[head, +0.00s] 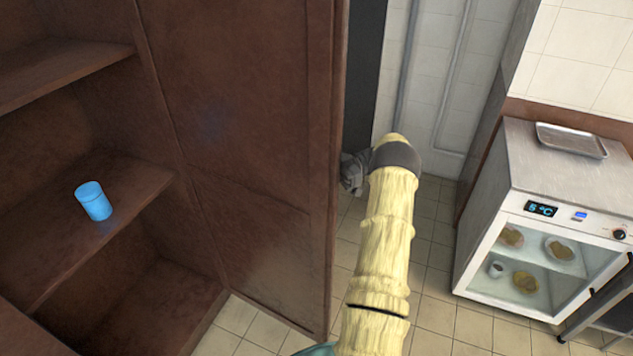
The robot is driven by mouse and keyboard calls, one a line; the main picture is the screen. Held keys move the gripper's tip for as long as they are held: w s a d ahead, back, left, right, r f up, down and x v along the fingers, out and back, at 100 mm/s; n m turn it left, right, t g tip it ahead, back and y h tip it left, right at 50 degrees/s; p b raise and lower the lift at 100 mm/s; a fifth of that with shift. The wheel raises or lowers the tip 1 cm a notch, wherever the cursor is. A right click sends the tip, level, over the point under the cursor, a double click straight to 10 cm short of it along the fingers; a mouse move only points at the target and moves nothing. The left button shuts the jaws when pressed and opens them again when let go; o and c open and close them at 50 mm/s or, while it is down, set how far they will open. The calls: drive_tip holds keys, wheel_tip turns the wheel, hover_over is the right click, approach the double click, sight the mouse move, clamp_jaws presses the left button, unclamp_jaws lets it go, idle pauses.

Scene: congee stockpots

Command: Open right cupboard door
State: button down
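The right cupboard door (245,110) is a tall dark brown panel. It stands swung out from the cupboard (60,70), with the shelves inside open to view. My arm reaches up past the door's free edge. My gripper (353,173) is a grey shape just beyond that edge, on the far side of the door, partly hidden by the door and my arm. Its fingertips are not clear, and I cannot tell whether it touches the door. No handle shows on the visible face.
A blue cup (93,201) stands on the middle shelf (125,200). A glass-fronted refrigerated cabinet (535,180) with plates of food inside stands at right, a metal tray (571,140) on top. Bare tiled floor (440,270) lies between the door and that cabinet.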

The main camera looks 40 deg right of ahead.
drive_tip(key=shift+w+r, duration=0.1)
drive_tip(key=shift+w, duration=0.05)
drive_tip(key=c, duration=1.5)
unclamp_jaws()
drive_tip(key=shift+d, duration=0.1)
